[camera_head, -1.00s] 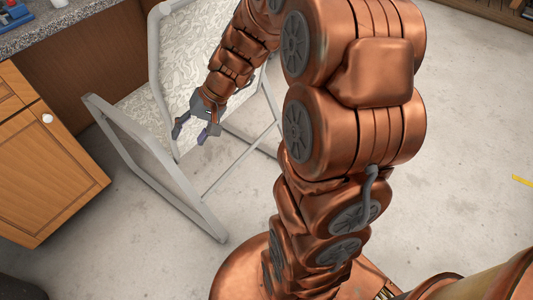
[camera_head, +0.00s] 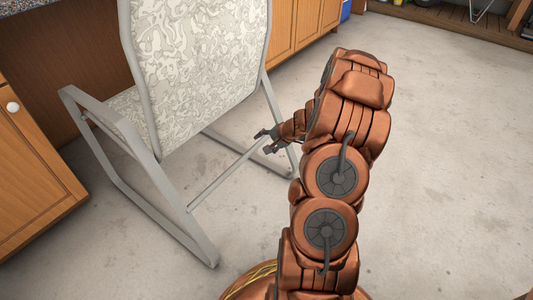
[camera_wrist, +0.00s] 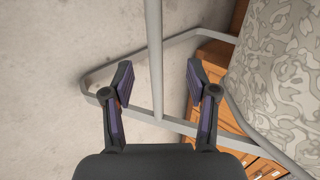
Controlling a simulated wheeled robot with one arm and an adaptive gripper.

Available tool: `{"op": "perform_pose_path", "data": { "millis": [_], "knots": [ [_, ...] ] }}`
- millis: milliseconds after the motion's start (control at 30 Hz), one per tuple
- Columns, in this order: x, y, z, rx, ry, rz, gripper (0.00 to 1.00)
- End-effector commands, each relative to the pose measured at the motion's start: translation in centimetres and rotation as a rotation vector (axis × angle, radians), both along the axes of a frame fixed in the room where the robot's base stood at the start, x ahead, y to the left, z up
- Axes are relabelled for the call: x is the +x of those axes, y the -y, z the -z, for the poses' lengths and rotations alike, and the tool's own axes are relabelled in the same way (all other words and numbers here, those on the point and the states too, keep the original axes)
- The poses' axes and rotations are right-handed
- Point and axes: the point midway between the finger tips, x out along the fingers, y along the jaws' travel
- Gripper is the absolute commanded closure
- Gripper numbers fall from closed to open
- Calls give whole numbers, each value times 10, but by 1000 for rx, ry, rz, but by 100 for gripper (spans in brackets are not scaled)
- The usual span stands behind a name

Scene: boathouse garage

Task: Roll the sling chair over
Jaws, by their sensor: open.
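The sling chair (camera_head: 200,58) stands upright at the left of the head view, its back toward me. It has a grey tube frame and pale patterned fabric, also at the right of the wrist view (camera_wrist: 285,70). A thin crossbar (camera_head: 222,181) joins its lower frame sides. My gripper (camera_head: 266,142) is open near the crossbar's right end. In the wrist view, the crossbar (camera_wrist: 156,60) runs between the two fingers of my gripper (camera_wrist: 159,78), with a gap on each side. I cannot tell whether the bar lies at fingertip depth.
A wooden cabinet (camera_head: 30,165) stands left of the chair, and more cabinets (camera_head: 308,22) are behind it. A wooden shelf (camera_head: 460,20) is at the back right. The concrete floor (camera_head: 450,150) to the right is clear.

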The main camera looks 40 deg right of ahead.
Motion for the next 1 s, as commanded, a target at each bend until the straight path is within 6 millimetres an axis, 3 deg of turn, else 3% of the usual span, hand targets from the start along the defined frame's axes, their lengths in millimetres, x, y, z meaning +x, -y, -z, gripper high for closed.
{"op": "perform_pose_path", "data": {
  "millis": [267, 1000],
  "knots": [
    [4, 5, 16, 0, -4, 17, 42],
    [53, -7, 68, 1, 0, 13, 42]
  ]
}}
